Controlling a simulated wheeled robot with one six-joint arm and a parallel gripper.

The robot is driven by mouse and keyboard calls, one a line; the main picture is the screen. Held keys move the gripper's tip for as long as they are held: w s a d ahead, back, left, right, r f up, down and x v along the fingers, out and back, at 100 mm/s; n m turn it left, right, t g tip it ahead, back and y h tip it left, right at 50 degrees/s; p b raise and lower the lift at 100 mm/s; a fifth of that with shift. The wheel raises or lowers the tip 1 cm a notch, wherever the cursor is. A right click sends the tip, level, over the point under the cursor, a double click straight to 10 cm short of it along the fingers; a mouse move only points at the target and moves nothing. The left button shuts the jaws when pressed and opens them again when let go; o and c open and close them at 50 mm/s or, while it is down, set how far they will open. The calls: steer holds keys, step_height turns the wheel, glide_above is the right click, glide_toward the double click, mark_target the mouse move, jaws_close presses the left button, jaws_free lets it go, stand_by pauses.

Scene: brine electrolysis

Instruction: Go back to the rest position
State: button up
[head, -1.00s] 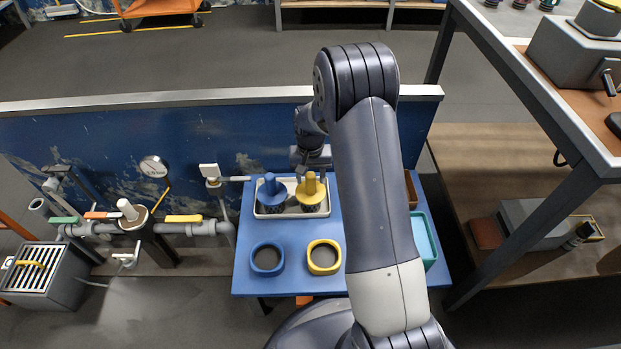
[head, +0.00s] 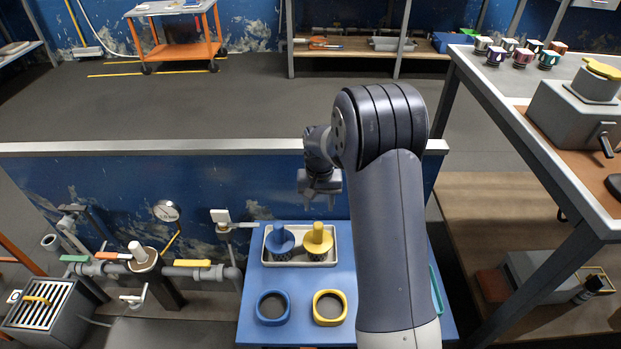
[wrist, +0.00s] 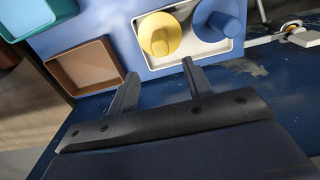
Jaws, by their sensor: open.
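My gripper (head: 320,188) is open and empty, raised above the far edge of the blue table (head: 252,322). Its two fingers (wrist: 158,88) are spread apart in the wrist view, with nothing between them. The blue-handled piece (head: 280,240) and the yellow-handled piece (head: 318,240) stand in the white tray (head: 300,263). They also show in the wrist view, the yellow one (wrist: 159,35) beside the blue one (wrist: 218,22). My arm hides the right part of the table in the head view.
A blue ring (head: 272,307) and a yellow ring (head: 330,307) sit in front of the tray. A low blue wall (head: 120,195) runs behind the table. Pipes with a gauge (head: 167,211) stand left. A metal-framed bench (head: 500,90) stands right. A brown bin (wrist: 85,68) shows in the wrist view.

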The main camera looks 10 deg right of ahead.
mark_target(318, 225)
step_height(318, 225, down, 12)
steer(key=b, duration=0.4)
steer(key=shift+w+r+p, duration=0.1)
steer(key=shift+r+p, duration=0.85)
steer(key=shift+r, duration=1.3)
